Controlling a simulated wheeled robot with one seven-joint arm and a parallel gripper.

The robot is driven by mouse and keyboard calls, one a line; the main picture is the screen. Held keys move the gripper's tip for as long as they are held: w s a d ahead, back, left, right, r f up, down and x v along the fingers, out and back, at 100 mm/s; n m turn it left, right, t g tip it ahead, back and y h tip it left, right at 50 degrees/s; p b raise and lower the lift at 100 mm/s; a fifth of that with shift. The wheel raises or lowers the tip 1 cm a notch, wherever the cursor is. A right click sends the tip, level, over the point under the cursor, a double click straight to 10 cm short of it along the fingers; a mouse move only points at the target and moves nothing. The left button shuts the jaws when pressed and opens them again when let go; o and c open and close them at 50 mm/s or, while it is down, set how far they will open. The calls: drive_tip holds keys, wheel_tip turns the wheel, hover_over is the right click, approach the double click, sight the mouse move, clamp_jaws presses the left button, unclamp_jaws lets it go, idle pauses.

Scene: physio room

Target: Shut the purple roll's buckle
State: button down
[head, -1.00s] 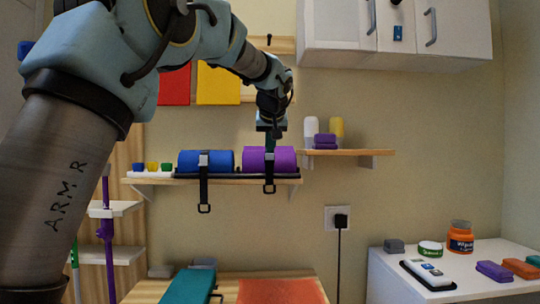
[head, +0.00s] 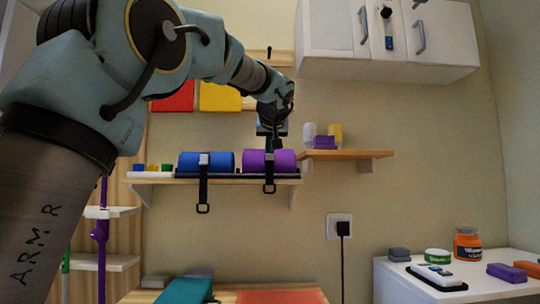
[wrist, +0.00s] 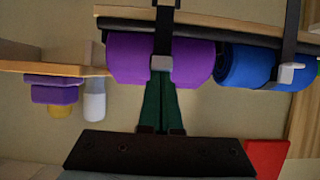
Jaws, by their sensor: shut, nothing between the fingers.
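The purple roll (head: 285,161) lies on the wall shelf with a black strap around it. In the head view my gripper (head: 269,150) comes from above in front of the roll and hides the buckle. The buckle's exact angle is unclear.
A blue roll (head: 222,163) with its own strap and buckle (head: 203,159) lies just left on the shelf (head: 240,181). A right-hand shelf (head: 345,154) holds a purple block and bottles. A white cabinet (head: 450,50) hangs above right.

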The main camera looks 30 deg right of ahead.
sight(270, 157)
drive_tip(key=shift+s+f+t+h+b, duration=0.1)
drive_tip(key=shift+f+t+h+b, duration=0.5)
drive_tip(key=shift+b, duration=2.6)
drive_tip(key=shift+f+t+h+b, duration=0.2)
drive_tip(key=shift+t+b, duration=0.75)
drive_tip(key=shift+b, duration=2.3)
drive_tip(key=shift+s+f+t+h+b, duration=0.1)
drive_tip(key=shift+f+t+h+b, duration=0.5)
drive_tip(key=shift+b, duration=2.6)
drive_tip(key=t+b, duration=0.1)
drive_tip(key=b, duration=0.3)
drive_tip(key=t+b, duration=0.2)
drive_tip(key=b, duration=0.2)
drive_tip(key=shift+w+f+h+b, duration=0.1)
drive_tip(key=shift+f+h+b, duration=0.2)
drive_tip(key=shift+b, duration=0.05)
drive_tip(key=shift+r, duration=0.3)
drive_tip(key=shift+w+r+p, duration=0.1)
drive_tip(key=shift+r+p, duration=0.2)
drive_tip(key=shift+p, duration=0.25)
drive_tip(key=r+p, duration=0.3)
drive_tip(key=shift+w+r, duration=0.3)
drive_tip(key=b+v, duration=0.6)
drive_tip(key=v, duration=0.4)
drive_tip(key=shift+s+r, duration=0.15)
drive_tip(key=shift+r, duration=0.1)
